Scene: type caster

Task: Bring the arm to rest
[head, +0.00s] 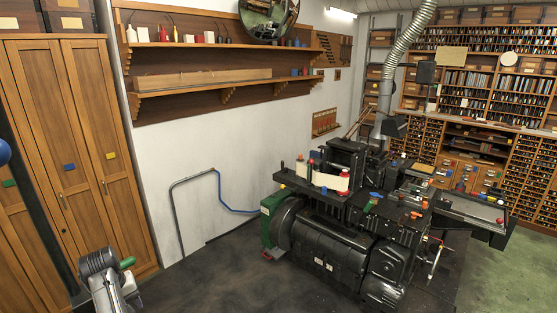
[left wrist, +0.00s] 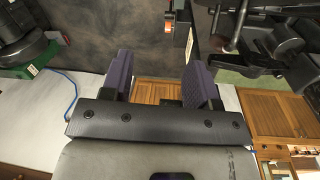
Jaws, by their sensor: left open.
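In the left wrist view my left gripper (left wrist: 156,72) has its two dark purple finger pads wide apart. Nothing is held between them; floor and wooden doors show through the gap. In the head view a grey part of my left arm shows at the lower left edge, over the dark floor and beside the wooden cabinet. The fingers cannot be made out there. The black type caster (head: 335,245) stands to the right, well apart from that arm part. My right gripper is in neither view.
A tall wooden cabinet (head: 85,130) stands at the left. Shelves (head: 215,85) hang on the white wall, with a grey pipe and blue hose (head: 220,190) below. Type cases (head: 490,90) fill the back right. Dark floor (head: 205,285) between cabinet and caster is clear.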

